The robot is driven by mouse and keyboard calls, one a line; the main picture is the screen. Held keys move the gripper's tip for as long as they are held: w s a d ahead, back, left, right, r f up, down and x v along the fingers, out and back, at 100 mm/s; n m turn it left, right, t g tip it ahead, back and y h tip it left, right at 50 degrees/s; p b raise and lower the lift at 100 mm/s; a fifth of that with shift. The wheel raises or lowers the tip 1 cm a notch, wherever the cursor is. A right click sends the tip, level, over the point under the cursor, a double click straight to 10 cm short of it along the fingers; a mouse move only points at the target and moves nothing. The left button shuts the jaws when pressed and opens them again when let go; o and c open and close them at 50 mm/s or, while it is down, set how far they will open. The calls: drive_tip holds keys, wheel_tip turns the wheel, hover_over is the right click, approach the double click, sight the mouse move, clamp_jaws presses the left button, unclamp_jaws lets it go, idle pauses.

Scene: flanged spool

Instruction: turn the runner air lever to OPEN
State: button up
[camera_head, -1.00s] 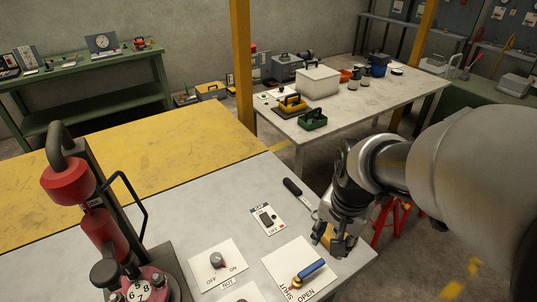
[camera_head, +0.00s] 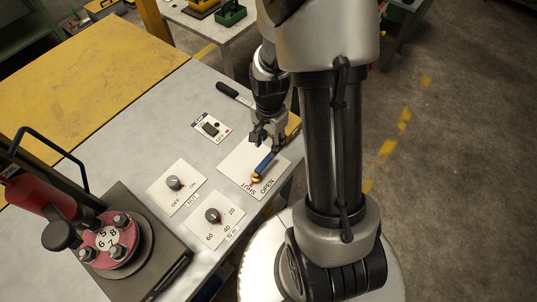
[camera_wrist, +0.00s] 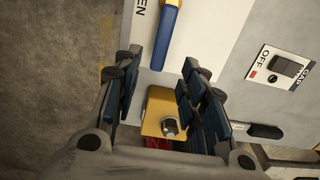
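The runner air lever has a blue handle (camera_head: 266,162) on a brass pivot (camera_head: 256,179). It sits on a white plate (camera_head: 236,157) marked SHUT at the left and OPEN at the right. The handle points up and slightly right from the pivot, away from the printed words. My gripper (camera_head: 264,140) is by the handle's far end, pointing down. In the wrist view the fingers (camera_wrist: 162,64) are apart, with the blue handle's end (camera_wrist: 168,35) showing between and beyond their tips. Contact cannot be made out.
A yellow block with a bolt (camera_wrist: 160,108) sits at the table edge. A GAP switch (camera_head: 210,129), an OFF/ON knob (camera_head: 174,183) and a numbered dial (camera_head: 212,215) are nearby. A red spool fixture (camera_head: 110,238) stands left.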

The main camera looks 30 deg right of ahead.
sight(269, 157)
wheel_tip(269, 157, down, 7)
drive_tip(key=shift+f+b, duration=0.2)
drive_tip(key=shift+b, duration=0.6)
drive_tip(key=shift+c, duration=0.3)
clamp_jaws()
